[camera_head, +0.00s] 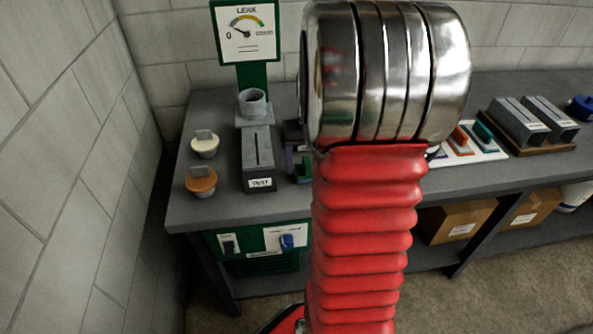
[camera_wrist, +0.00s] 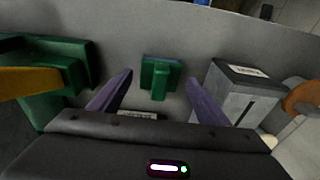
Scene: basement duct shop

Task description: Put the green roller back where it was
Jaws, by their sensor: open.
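A small green piece with an upright tab (camera_wrist: 155,75), which looks like the green roller, is on the grey bench in the wrist view. My gripper (camera_wrist: 160,80) is open, with one purple finger on each side of this piece and a visible gap to each. In the head view, a green part (camera_head: 303,171) shows just left of my red arm, beside the grey slotted box; the rest there is hidden by my arm.
The grey slotted box (camera_head: 257,160) stands close by; it also shows in the wrist view (camera_wrist: 240,92). Cream (camera_head: 204,146) and orange (camera_head: 201,182) lidded cups stand left of it. A leak gauge (camera_head: 246,30) rises behind. A green stand (camera_wrist: 72,60) with a yellow part is nearby.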

